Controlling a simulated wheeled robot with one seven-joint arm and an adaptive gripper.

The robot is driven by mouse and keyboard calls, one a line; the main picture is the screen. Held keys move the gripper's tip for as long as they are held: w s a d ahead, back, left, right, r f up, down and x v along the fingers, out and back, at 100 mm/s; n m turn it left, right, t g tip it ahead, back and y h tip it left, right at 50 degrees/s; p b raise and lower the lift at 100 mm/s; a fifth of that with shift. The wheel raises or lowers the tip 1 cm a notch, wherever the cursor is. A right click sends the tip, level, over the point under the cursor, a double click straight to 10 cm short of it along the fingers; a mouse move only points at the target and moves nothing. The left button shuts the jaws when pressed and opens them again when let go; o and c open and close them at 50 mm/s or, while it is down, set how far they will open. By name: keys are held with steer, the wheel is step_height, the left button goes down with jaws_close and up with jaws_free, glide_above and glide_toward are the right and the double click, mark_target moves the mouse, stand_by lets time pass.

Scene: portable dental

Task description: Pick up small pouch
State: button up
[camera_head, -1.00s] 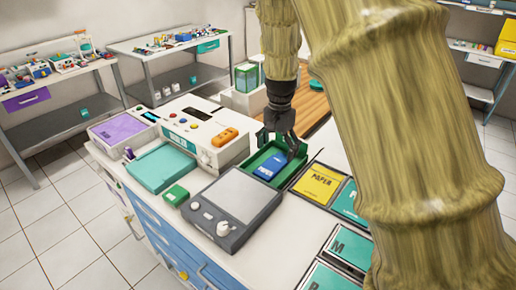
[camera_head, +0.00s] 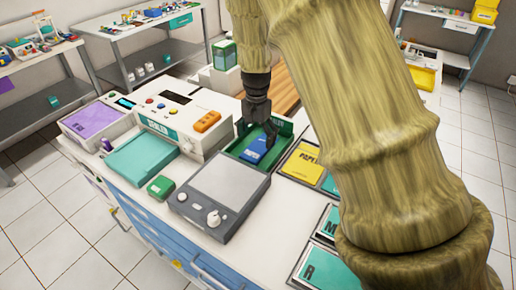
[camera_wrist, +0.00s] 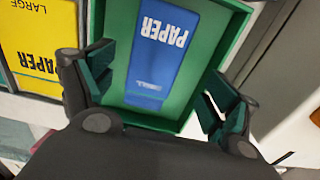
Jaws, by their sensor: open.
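A small blue pouch marked PAPER (camera_head: 257,150) lies in a green open tray (camera_head: 236,149) on the counter. In the wrist view the blue pouch (camera_wrist: 152,55) lies between my fingers, with the green tray's wall (camera_wrist: 222,45) around it. My gripper (camera_head: 257,132) points down over the tray, at the pouch's far part. In the wrist view my gripper (camera_wrist: 160,85) has its fingers spread wide, one on each side of the pouch, with nothing held. I cannot tell exactly how high the fingertips are above the pouch.
A yellow PAPER pouch tray (camera_head: 303,166) stands right of the green tray. A grey scale-like device (camera_head: 222,190) is in front, and a white sealer machine (camera_head: 180,125) is to the left. A teal pad (camera_head: 141,159) and small green box (camera_head: 161,186) lie farther left.

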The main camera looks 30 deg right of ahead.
mark_target(258, 147)
steer(key=f, duration=0.2)
steer(key=f+p, duration=0.1)
steer(key=f, duration=0.1)
steer(key=shift+s+d, duration=0.15)
steer(key=shift+s, duration=0.2)
steer(key=c, duration=1.2)
